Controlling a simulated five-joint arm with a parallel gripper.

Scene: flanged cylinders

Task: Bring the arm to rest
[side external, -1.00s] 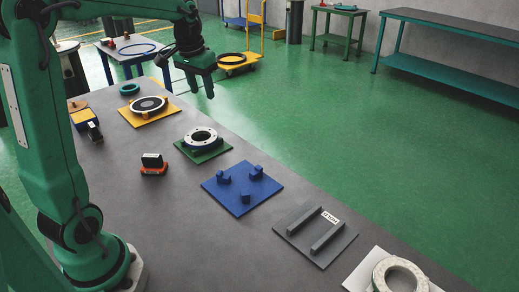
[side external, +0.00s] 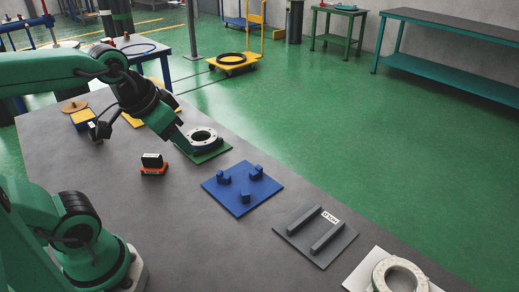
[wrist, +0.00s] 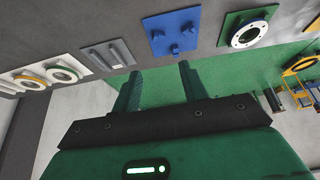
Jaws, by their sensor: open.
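My gripper (side external: 186,146) is tilted over the far part of the bench in the side external view. In the wrist view its two fingers (wrist: 160,76) stand apart with nothing between them. In the side external view the fingers overlap the near-left edge of the green plate (side external: 219,154), which carries a white flanged ring (side external: 203,136); I cannot tell the gap in height. The ring shows at the upper right in the wrist view (wrist: 249,34), apart from the fingers. My arm reaches in from the left edge, bent at the wrist.
A blue plate (side external: 235,202) with three posts, a grey plate (side external: 305,248) with two bars, and a pale ring (side external: 399,276) line the bench. A black and orange block (side external: 153,163) stands left of the green plate. My arm largely hides a yellow plate (side external: 134,121).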

